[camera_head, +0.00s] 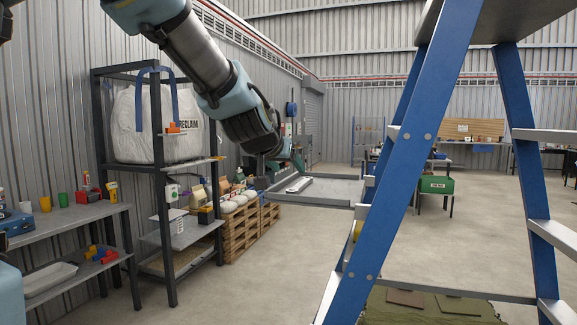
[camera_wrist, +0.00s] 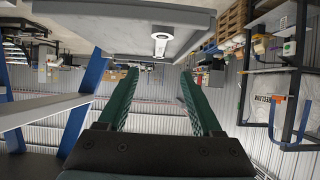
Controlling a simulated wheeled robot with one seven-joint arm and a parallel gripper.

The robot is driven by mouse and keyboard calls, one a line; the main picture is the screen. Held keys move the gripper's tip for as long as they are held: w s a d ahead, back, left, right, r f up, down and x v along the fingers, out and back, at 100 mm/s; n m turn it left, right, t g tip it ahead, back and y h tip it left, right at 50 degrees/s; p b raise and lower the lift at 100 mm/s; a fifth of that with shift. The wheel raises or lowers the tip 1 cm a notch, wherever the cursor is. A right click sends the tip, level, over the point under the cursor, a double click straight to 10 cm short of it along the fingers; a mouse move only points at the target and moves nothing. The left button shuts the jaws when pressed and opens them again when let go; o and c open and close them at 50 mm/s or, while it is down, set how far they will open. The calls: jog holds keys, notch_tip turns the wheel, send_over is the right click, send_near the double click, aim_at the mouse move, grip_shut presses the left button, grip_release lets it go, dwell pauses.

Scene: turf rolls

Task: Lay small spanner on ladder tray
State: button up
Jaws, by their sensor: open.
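The ladder tray (camera_head: 335,203) is a shallow grey tray with a raised rim, beside the blue ladder in the head view. The small spanner (camera_head: 299,185), a silver tool, lies on the left part of its floor. In the head view my gripper (camera_head: 291,161) is above the tray's left side, apart from the spanner.
The blue stepladder (camera_head: 392,175) stands close on the right, with grey treads. A dark shelf rack (camera_head: 165,190) with a white bulk bag (camera_head: 155,125) and a grey bench (camera_head: 65,225) stand at left. Pallets (camera_head: 240,237) lie behind. The middle floor is clear.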

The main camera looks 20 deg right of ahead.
jog(key=shift+s+a+r, duration=0.1)
jog(key=shift+a+r, duration=0.05)
jog(key=a+f+n+g+y, duration=0.3)
jog(key=a+f+y, duration=0.2)
jog(key=a+f, duration=1.15)
jog(key=s+a+f+n+g+y, duration=0.1)
jog(key=s+a+f, duration=0.3)
jog(key=a, duration=0.5)
jog(key=s+a+f+n+g+y, duration=0.2)
jog(key=s+a, duration=0.4)
jog(key=a, duration=0.3)
notch_tip(320, 180, down, 2)
jog(key=shift+s+a+n+g, duration=0.15)
jog(key=shift+a+n+g, duration=0.1)
jog(key=shift+n+g, duration=0.45)
